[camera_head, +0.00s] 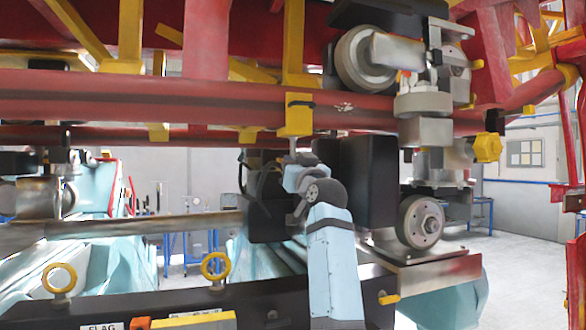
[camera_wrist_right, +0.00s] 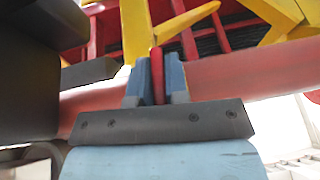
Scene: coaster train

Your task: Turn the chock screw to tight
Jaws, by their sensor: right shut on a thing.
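A yellow block (camera_head: 298,115), which looks like the chock, sits around the red tube. A thin grey screw (camera_head: 293,146) hangs below it. My right gripper (camera_head: 294,163) is just under this screw, at the end of my light blue arm. The right wrist view shows my right gripper (camera_wrist_right: 157,70) with its two blue fingers closed on a thin upright red piece (camera_wrist_right: 157,73), which looks like the screw's handle. A yellow part (camera_wrist_right: 139,35) rises behind it. How far the screw is turned cannot be told. My left gripper is not in view.
A red tube (camera_head: 190,98) crosses overhead. A black box (camera_head: 369,182) stands close to the right of my right arm. Metal wheels (camera_head: 421,221) and a yellow knob (camera_head: 487,147) are farther right. A black beam with yellow eye bolts (camera_head: 216,266) lies in front.

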